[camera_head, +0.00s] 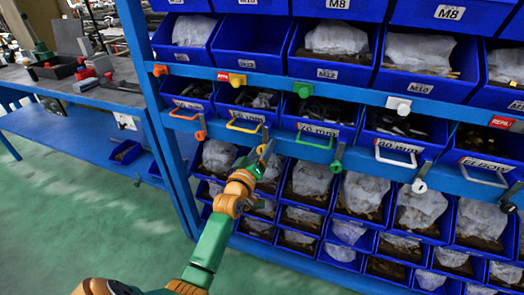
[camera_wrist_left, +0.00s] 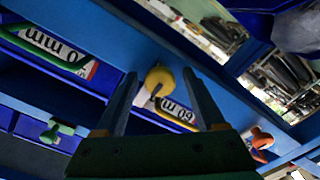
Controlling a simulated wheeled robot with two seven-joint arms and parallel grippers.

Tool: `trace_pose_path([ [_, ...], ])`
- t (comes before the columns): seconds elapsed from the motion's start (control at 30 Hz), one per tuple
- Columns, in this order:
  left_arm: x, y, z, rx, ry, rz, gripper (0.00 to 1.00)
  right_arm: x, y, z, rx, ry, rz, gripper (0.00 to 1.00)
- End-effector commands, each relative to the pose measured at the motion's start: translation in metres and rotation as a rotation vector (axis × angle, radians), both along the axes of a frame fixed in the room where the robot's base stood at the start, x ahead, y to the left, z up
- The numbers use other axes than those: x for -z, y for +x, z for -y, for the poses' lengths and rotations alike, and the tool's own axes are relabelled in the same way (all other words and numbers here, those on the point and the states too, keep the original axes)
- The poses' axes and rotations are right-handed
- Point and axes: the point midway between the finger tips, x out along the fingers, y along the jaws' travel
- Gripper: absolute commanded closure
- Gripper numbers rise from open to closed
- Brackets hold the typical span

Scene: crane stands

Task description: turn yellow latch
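The yellow latch (camera_wrist_left: 158,80) is a rounded knob on the blue rack beam in the left wrist view, beside the yellow drawer handle (camera_head: 244,126). My left gripper (camera_head: 265,152) reaches up to the rack just below and right of that handle. In the left wrist view its two fingers (camera_wrist_left: 160,74) stand apart, one on each side of the latch. The fingers look open with gaps beside the knob; contact cannot be told. In the head view the gripper largely hides the latch. My right gripper is in neither view.
An orange latch (camera_head: 200,134) and a green latch (camera_head: 336,165) sit on the same beam on either side. A white latch (camera_head: 419,186) is further right. Blue bins with bagged parts fill the rack. A workbench (camera_head: 75,92) stands left; green floor is clear.

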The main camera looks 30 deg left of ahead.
Motion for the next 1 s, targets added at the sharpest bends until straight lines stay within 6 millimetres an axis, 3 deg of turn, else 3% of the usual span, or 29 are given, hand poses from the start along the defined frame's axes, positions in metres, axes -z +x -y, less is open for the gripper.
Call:
trace_pose_path([
  [0.27, 0.001, -0.004, 0.002, 0.002, -0.001, -0.004, 0.29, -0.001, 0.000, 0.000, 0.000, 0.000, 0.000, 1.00],
  [0.6, 0.002, -0.065, 0.016, 0.000, -0.001, -0.003, 0.29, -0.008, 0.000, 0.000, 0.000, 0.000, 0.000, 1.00],
  [0.9, 0.001, -0.069, 0.017, 0.000, 0.001, -0.003, 0.29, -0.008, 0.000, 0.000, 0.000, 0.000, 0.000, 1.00],
  [0.97, 0.002, -0.071, 0.017, 0.001, 0.064, -0.022, 0.29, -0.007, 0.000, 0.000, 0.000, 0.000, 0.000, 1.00],
  [1.0, 0.004, -0.074, 0.017, 0.002, 0.182, -0.058, 0.29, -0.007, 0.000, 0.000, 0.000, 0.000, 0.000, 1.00],
])
